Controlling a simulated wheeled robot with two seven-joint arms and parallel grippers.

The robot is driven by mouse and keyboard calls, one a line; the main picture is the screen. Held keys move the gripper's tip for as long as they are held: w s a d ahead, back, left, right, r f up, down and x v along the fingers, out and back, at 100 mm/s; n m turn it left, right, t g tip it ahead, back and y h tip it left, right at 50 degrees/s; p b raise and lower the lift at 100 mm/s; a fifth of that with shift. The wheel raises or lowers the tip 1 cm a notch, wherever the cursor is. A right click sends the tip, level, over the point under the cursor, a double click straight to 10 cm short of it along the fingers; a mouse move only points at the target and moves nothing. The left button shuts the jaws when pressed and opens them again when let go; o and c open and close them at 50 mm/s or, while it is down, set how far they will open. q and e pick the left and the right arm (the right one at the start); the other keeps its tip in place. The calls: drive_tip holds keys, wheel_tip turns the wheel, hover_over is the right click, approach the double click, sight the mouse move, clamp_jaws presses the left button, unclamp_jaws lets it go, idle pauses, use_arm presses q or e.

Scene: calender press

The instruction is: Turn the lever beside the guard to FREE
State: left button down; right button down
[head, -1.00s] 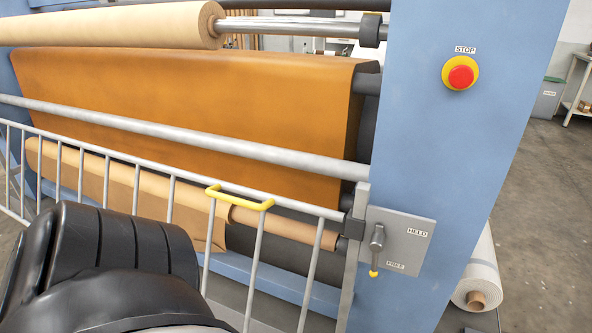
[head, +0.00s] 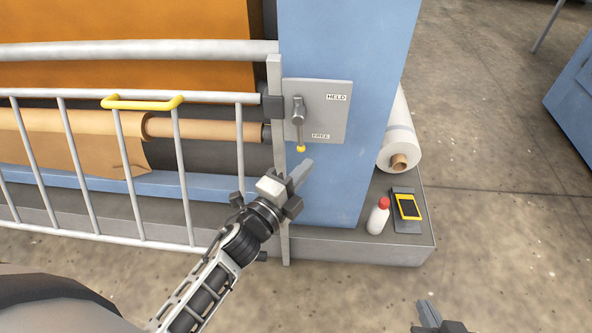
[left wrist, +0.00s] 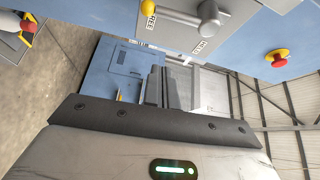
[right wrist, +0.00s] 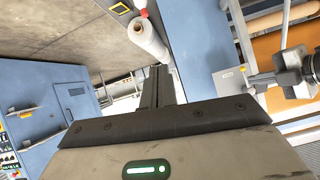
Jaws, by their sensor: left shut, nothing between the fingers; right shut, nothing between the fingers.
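The lever (head: 298,112) is a grey hub and rod with a yellow knob, on a grey plate (head: 340,120) beside the guard (head: 60,97). Its rod points down, with the FREE label (head: 321,135) just right of its lower part; HELD (head: 336,97) is up and right. The left wrist view shows the hub (left wrist: 208,15) and yellow knob (left wrist: 148,6) at the top. My left gripper (head: 304,168) is shut and empty, close below the knob; contact cannot be told. My right gripper (head: 428,308) is shut and empty at the bottom edge, over the floor.
The guard has a yellow handle (head: 143,102). A post (head: 282,200) stands behind my left gripper. A red-capped bottle (head: 378,216) and a yellow device (head: 408,206) are on the grey plinth (head: 395,250), near a white roll (head: 398,140). A red stop button (left wrist: 277,58) shows.

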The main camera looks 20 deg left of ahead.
sight(301, 141)
use_arm(q)
drive_tip(key=x, duration=0.8)
drive_tip(key=shift+s+a+f+p, duration=0.2)
drive_tip(key=shift+s+a, duration=0.1)
drive_tip(key=shift+a, duration=0.8)
drive_tip(key=shift+s+a+f+p, duration=0.1)
drive_tip(key=shift+s+a+p, duration=0.15)
drive_tip(key=shift+a, duration=0.85)
use_arm(e)
drive_tip(key=shift+d, duration=0.15)
use_arm(q)
drive_tip(key=shift+s+a+r+p, duration=0.1)
drive_tip(key=shift+a+r+p, duration=0.2)
drive_tip(key=shift+p, duration=0.25)
drive_tip(key=shift+a+f+m+g+p, duration=0.3)
drive_tip(key=shift+a+m+g+p, duration=0.1)
drive_tip(key=shift+a+m, duration=0.2)
use_arm(e)
drive_tip(key=shift+s+d+r+n, duration=0.15)
drive_tip(key=shift+s+d+n, duration=0.05)
drive_tip(key=shift+d+n, duration=0.1)
use_arm(q)
drive_tip(key=shift+d, duration=0.15)
